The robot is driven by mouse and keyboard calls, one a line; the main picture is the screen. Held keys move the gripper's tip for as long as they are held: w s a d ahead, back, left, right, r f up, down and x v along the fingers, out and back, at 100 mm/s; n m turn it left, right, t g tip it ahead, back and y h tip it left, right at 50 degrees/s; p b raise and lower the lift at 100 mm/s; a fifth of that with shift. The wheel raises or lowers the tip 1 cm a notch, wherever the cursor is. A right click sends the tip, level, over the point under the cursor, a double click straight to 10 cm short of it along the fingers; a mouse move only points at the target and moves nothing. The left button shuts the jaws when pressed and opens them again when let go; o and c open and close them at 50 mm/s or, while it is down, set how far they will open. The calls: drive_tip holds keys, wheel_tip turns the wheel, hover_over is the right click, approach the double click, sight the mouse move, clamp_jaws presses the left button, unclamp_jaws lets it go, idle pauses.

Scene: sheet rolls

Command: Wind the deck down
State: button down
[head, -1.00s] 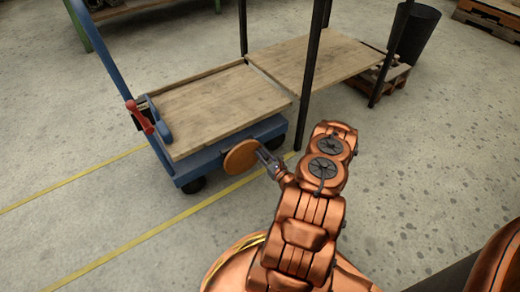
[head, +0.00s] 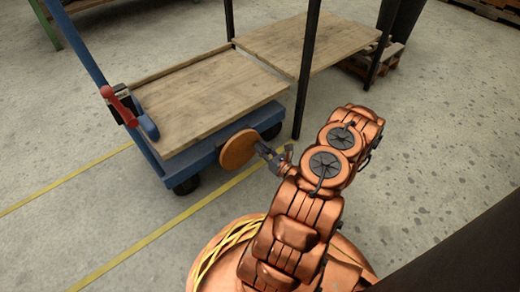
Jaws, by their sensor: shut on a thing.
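The deck (head: 205,100) is a wooden platform on a blue wheeled cart at the upper left in the head view. A round orange-brown wheel (head: 238,149) is on the cart's near right side, below the deck's edge. My gripper (head: 265,150) is at the right side of this wheel, shut on it or on a handle at it. The exact hold is small and partly hidden. The deck looks close to the height of the wooden table (head: 300,42) behind it. A red lever (head: 118,105) stands at the cart's left end.
Dark posts (head: 305,75) rise at the table's corners, one near my arm. A dark bin (head: 402,18) and a pallet (head: 385,62) are at the upper right. Yellow lines (head: 150,236) cross the floor.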

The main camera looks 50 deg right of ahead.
idle(0.4)
drive_tip(key=c, duration=1)
unclamp_jaws()
drive_tip(key=shift+s, duration=0.1)
drive_tip(key=shift+s, duration=0.1)
drive_tip(key=shift+s+a, duration=0.2)
drive_tip(key=shift+s, duration=1)
drive_tip(key=shift+s+a, duration=0.25)
drive_tip(key=shift+s, duration=0.95)
drive_tip(key=shift+s+a, duration=0.2)
drive_tip(key=shift+s, duration=1)
